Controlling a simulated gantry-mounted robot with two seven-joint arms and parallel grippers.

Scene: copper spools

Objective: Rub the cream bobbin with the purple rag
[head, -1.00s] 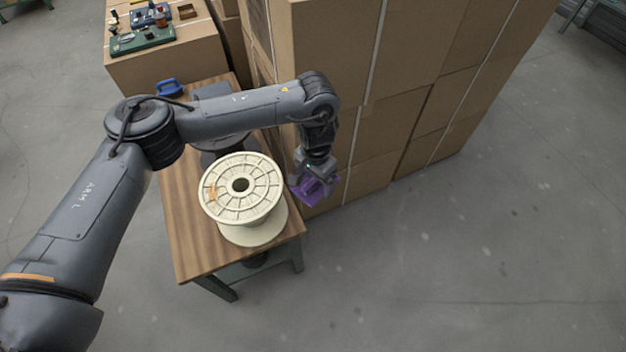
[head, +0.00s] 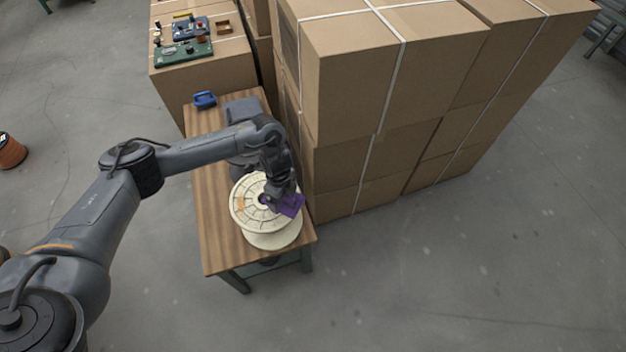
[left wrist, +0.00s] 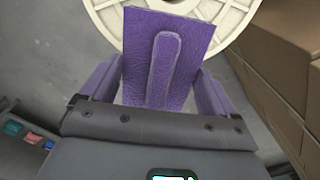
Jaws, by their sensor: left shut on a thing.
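The cream bobbin (head: 254,219) stands upright on its flange on the wooden table, with an orange-brown mark on its top face at the left. My left gripper (head: 280,203) is shut on the purple rag (head: 293,206) over the right part of the bobbin's top. In the left wrist view the rag (left wrist: 188,42) is a flat purple piece with a raised ridge between the fingers, and it covers part of the bobbin's flange (left wrist: 238,14). I cannot tell whether the rag touches the bobbin. My right gripper is not in view.
The wooden table (head: 215,215) carries a blue object (head: 204,99) at its back. Stacked cardboard boxes (head: 335,170) rise close to the table's right side. Another box behind holds a green board (head: 184,53) and small items. The floor in front and right is clear.

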